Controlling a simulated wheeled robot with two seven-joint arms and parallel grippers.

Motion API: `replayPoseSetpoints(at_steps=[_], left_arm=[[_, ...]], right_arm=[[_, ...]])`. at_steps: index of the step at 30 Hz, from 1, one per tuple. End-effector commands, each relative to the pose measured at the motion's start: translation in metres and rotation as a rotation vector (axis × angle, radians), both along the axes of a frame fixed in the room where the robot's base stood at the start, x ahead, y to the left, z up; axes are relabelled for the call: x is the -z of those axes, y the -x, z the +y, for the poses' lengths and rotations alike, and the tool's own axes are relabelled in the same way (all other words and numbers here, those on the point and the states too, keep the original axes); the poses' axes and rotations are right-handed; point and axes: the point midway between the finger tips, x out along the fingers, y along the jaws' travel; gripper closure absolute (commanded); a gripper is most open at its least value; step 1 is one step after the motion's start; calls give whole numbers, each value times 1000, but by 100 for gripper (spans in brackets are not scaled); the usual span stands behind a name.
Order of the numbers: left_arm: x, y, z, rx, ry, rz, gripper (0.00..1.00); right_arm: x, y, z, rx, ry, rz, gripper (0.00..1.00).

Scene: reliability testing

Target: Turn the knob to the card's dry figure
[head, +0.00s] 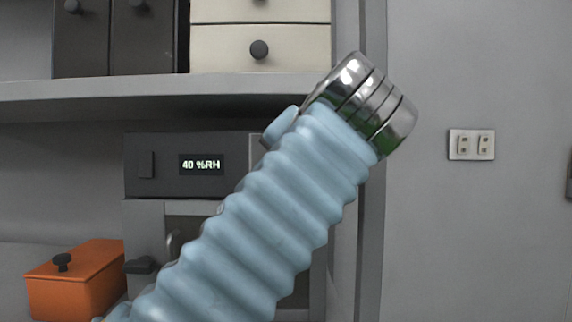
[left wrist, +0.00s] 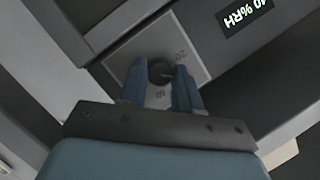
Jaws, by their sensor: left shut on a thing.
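The dark round knob (left wrist: 161,73) sits on a grey plate (left wrist: 184,32) in the left wrist view, with small figures around it; one reads 20, another is too small to read surely. My left gripper (left wrist: 160,88) has its blue fingers shut on the knob, one at each side. In the head view my light blue ribbed arm crosses the front of the dark unit and hides the knob and the fingers. The unit's display (head: 201,164) reads 40 %RH; it is partly cut off in the left wrist view (left wrist: 247,14). No card is in view. My right gripper is not in view.
A grey shelf (head: 130,88) runs above the dark unit (head: 140,140), with dark and cream drawers on it. An orange box (head: 75,285) with a black knob stands at lower left.

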Motion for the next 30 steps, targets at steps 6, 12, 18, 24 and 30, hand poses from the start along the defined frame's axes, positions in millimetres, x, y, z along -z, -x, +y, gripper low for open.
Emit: replayPoseSetpoints(at_steps=[6, 12, 18, 24, 30], left_arm=[[1, 0, 1, -3, 205, 4, 98], [1, 0, 2, -2, 390, 6, 98], [1, -1, 3, -4, 554, 7, 98], [2, 0, 4, -5, 677, 9, 98], [2, -1, 4, -4, 752, 9, 98]], right_arm=[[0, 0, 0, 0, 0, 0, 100], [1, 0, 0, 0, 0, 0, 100], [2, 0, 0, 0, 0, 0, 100], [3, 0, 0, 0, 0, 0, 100], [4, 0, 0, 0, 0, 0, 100]])
